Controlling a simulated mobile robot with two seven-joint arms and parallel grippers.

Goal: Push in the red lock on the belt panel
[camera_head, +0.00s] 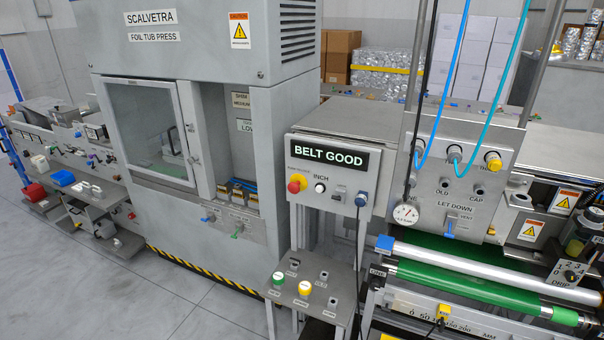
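The belt panel (330,172) is a light grey box right of the middle, with a black plate (333,157) reading "BELT GOOD". A round red knob (294,187) with yellow behind it sits at the panel's lower left; it is the only red control on this panel. It appears to stand out from the panel face. A white button (319,188) under the word "INCH" is to its right. Neither of my grippers shows in the head view.
Also on the panel are a switch (339,192) and a blue connector (360,199) with a hanging black cable. Below stands a small pedestal (305,277) with green and yellow buttons. The foil tub press (195,35) stands left; a gauge (405,213) and green belt are right.

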